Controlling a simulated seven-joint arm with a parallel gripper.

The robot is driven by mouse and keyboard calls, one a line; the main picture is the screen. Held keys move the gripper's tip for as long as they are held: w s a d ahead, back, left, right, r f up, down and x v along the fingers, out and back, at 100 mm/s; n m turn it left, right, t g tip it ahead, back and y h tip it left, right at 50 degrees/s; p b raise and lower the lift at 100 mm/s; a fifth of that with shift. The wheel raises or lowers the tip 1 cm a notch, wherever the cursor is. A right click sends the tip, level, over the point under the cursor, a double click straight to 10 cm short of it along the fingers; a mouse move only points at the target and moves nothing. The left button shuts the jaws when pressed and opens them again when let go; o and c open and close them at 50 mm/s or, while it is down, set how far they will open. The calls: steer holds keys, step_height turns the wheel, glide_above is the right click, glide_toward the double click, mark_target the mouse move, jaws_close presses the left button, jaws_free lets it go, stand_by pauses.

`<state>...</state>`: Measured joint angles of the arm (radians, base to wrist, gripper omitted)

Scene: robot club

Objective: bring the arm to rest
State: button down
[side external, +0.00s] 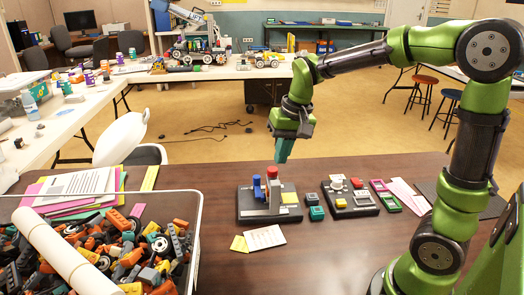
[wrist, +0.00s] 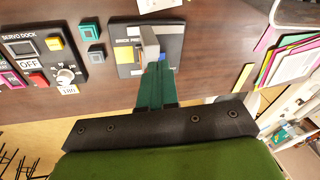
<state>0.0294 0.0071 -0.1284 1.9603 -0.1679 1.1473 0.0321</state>
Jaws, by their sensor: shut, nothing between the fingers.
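My gripper (side external: 281,158) hangs over the brown table in the side view, with its teal fingers together and pointing down. It is shut and empty. It is above and slightly behind the brick press (side external: 247,211), a dark base with a grey post, a red-topped lever and a blue part. Contact is not visible; in the side view the fingertips appear above the press.
The servo dock (side external: 357,207), with a knob and an OFF label, is right of the press. Bare table lies in front of the dock.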

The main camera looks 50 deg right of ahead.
steer(key=s+a+r+n+t, duration=0.1)
steer(key=s+a+r+t, duration=0.1)
steer(key=s, duration=0.4)
steer(key=s+a+r+n+t+y, duration=0.1)
steer(key=s+a+t, duration=0.1)
steer(key=s+a, duration=0.2)
steer(key=shift+s+a+r+n+t, duration=0.3)
steer(key=shift+s+a+r+t, duration=0.1)
steer(key=shift+s, duration=1.05)
